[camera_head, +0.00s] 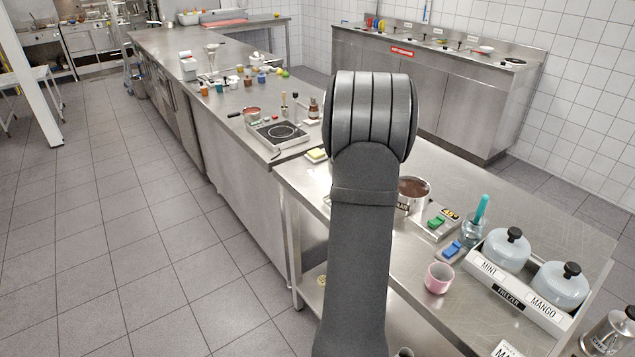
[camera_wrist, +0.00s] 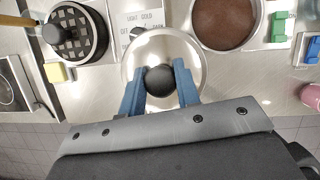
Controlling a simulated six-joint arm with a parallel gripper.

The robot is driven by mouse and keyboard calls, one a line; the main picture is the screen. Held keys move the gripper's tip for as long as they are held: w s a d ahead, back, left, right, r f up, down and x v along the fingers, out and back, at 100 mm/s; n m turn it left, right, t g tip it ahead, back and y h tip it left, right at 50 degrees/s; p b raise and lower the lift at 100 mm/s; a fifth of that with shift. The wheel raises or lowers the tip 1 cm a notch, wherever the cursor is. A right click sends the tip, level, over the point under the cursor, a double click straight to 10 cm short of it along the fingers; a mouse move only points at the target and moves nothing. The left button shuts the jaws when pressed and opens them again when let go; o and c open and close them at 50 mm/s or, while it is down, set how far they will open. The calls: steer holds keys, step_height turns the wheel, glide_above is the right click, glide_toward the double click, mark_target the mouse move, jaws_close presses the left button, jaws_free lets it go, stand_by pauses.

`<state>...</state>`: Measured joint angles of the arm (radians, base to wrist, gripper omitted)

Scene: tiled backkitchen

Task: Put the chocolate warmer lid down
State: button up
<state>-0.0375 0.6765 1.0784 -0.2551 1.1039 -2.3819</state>
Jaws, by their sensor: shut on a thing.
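The chocolate warmer lid (camera_wrist: 138,56) is a round steel disc with a black knob. In the wrist view my gripper (camera_wrist: 159,78) has its blue fingers shut on the knob from both sides. The lid looks level; I cannot tell whether it touches the counter or hangs above it. The open pot of brown chocolate (camera_wrist: 224,22) is to the upper right of the lid, and it also shows in the head view (camera_head: 413,188) right of my arm. In the head view my arm hides the lid and the gripper.

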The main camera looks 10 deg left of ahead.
steer(key=w+a+f+n, duration=0.1)
steer(key=a+f, duration=0.1)
steer(key=a, duration=0.3)
steer(key=w+a+f+n, duration=0.1)
steer(key=w+a+f, duration=0.1)
steer(key=a, duration=0.4)
steer(key=w+a+f+n, duration=0.1)
steer(key=w+a+f, duration=0.1)
steer(key=a+f, duration=0.2)
steer(key=shift+w+a+t+y, duration=0.15)
steer(key=shift+a+t+y, duration=0.2)
steer(key=shift+a, duration=0.7)
steer(key=shift+a+f, duration=0.1)
steer(key=shift+f, duration=2)
steer(key=shift+f, duration=0.15)
steer(key=o, duration=1)
steer(key=v, duration=1.2)
